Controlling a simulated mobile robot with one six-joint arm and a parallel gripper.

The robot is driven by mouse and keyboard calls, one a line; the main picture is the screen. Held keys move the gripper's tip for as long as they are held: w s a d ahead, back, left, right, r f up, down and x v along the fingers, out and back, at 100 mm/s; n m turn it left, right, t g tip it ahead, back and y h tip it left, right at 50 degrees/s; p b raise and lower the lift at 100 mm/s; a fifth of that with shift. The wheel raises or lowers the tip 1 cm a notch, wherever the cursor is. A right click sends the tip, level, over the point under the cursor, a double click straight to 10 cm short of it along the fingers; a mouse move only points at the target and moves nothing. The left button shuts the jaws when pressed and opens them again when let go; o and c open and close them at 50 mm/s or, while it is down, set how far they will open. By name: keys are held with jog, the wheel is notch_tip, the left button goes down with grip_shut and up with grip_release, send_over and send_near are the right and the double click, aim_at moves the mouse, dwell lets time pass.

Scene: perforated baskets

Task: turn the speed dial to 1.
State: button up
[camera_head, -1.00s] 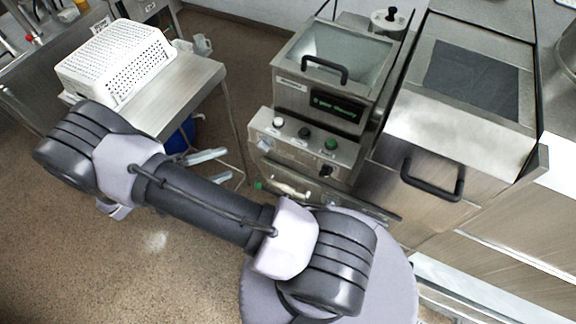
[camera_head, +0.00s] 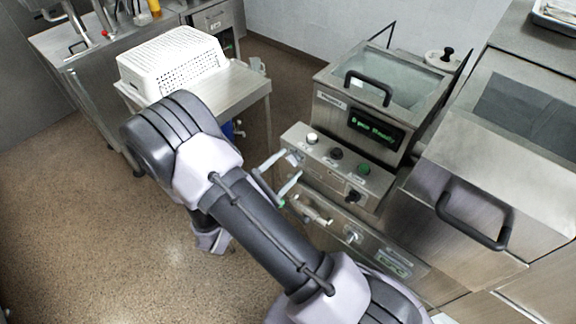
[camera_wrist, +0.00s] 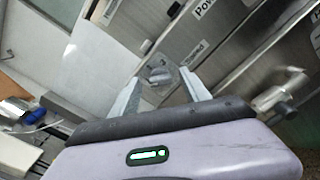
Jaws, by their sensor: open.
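A small grey metal dial (camera_wrist: 158,73) sits on a panel in the wrist view, between my finger tips; I take it for the speed dial. It also shows in the head view (camera_head: 295,157), at the left end of the machine's control panel. Its markings are too small to read. My gripper (camera_head: 290,164) is open, its fingers pointing at the dial. In the wrist view my gripper (camera_wrist: 160,80) has one finger on either side of the dial. I cannot tell whether they touch it.
The machine's front carries a white button (camera_head: 312,138), a black button (camera_head: 336,153), a green button (camera_head: 364,169) and a black knob (camera_head: 352,196). A valve handle (camera_head: 312,211) protrudes below. A white perforated basket (camera_head: 165,60) stands on the steel table (camera_head: 240,90) at left.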

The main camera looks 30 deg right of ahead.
jog(key=shift+w+d, duration=0.15)
jog(key=shift+d, duration=0.25)
grip_shut()
jog(key=shift+r+n+p, duration=0.2)
jog(key=shift+n+p, duration=0.4)
jog(key=shift+n, duration=0.3)
grip_release()
jog(key=shift+f, duration=0.15)
jog(key=shift+a, duration=0.15)
